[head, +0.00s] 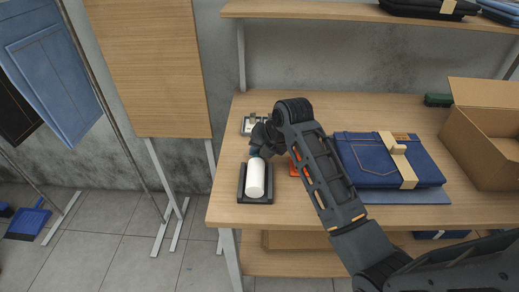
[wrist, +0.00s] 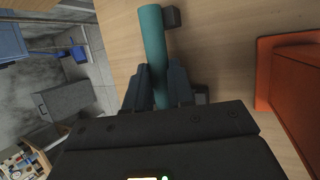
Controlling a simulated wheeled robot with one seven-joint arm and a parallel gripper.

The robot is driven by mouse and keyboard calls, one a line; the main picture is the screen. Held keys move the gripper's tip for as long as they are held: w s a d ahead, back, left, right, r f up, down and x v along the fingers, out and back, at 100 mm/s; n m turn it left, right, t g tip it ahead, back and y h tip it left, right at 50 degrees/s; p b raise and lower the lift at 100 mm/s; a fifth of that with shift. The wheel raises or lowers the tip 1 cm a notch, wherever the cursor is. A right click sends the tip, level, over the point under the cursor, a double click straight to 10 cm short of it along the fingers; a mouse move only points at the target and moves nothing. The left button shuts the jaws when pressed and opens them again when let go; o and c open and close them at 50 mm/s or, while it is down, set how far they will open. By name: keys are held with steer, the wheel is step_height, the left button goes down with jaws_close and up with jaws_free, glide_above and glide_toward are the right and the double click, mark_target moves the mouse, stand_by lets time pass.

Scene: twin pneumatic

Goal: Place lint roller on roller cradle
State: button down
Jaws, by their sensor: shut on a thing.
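The lint roller has a white cylinder (head: 255,179) and a teal handle (wrist: 153,40). My gripper (head: 259,150) is shut on the handle, with its two dark fingers (wrist: 159,88) on either side of it in the wrist view. In the head view the white cylinder lies over the black roller cradle (head: 242,190), lined up along its length. I cannot tell whether the roller rests on the cradle or hangs just above it. The white cylinder is out of the wrist view. Dark blocks beside the handle show there, one near the top (wrist: 173,17).
An orange object (head: 293,165) lies right of the cradle, partly behind my arm; it also shows in the wrist view (wrist: 290,75). Folded jeans (head: 365,160), a cardboard box (head: 480,150) and a green brush (head: 438,100) are further right.

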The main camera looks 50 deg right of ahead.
steer(key=c, duration=1)
jaws_free()
steer(key=shift+f, duration=0.1)
steer(key=shift+o, duration=0.2)
steer(key=v, duration=1.2)
steer(key=shift+b, duration=0.4)
